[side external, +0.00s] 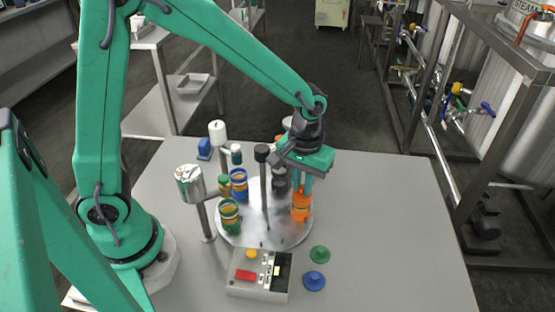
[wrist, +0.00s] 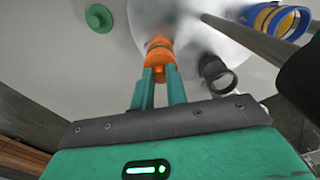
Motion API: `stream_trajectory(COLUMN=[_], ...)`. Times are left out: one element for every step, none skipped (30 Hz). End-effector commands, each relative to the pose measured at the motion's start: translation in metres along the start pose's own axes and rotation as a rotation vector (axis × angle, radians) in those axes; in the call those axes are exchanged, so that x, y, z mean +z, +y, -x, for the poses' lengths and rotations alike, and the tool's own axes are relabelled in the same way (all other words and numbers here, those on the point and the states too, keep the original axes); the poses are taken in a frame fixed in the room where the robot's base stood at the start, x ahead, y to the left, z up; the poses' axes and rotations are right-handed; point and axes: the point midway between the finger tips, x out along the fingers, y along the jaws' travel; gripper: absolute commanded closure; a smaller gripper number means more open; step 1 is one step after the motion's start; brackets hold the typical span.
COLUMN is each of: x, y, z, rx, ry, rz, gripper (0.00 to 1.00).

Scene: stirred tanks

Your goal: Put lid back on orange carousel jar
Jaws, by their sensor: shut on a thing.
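The orange jar (side external: 300,213) stands upright on the right side of the round silver carousel (side external: 262,238). My gripper (side external: 304,186) points down right above the jar. In the wrist view my gripper (wrist: 160,75) has its two green fingers shut on the knob of the orange lid (wrist: 159,66). The lid is in line with the orange jar (wrist: 159,46) and is at its mouth. I cannot tell whether it is fully seated, as the fingers and lid hide the rim.
An open blue jar (side external: 239,186) and open green jar (side external: 229,215) stand on the carousel's left. A dark open jar (wrist: 218,76) is beside the orange one. A thin black-topped post (side external: 263,190) rises nearby. A green lid (side external: 319,254), blue lid (side external: 314,280) and control box (side external: 258,283) lie in front.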

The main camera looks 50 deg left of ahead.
Motion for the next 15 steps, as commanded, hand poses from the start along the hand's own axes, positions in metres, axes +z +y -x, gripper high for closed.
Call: stream_trajectory(x=[-0.0001,-0.0001,-0.0001,-0.0001,-0.0001,-0.0001,-0.0002,-0.0002,-0.0002,-0.0002,-0.0002,-0.0002,-0.0002,-0.0002,-0.0002], y=[0.0001,0.0001,0.0001,0.0001,0.0001,0.0001,0.0001,0.0001,0.0001,0.0001,0.0001,0.0001,0.0001,0.0001,0.0001], z=[-0.0001,-0.0003,-0.0003,-0.0004,-0.0003,-0.0003,-0.0003,-0.0003,-0.0003,-0.0003,-0.0003,-0.0003,-0.0003,-0.0003,-0.0003], rx=[0.000,0.000,0.000,0.000,0.000,0.000,0.000,0.000,0.000,0.000,0.000,0.000,0.000,0.000,0.000], ry=[0.000,0.000,0.000,0.000,0.000,0.000,0.000,0.000,0.000,0.000,0.000,0.000,0.000,0.000,0.000], rz=[0.000,0.000,0.000,0.000,0.000,0.000,0.000,0.000,0.000,0.000,0.000,0.000,0.000,0.000,0.000], gripper=[1.00,1.00,1.00,1.00,1.00,1.00,1.00,1.00,1.00,1.00,1.00,1.00,0.80,0.74,0.66])
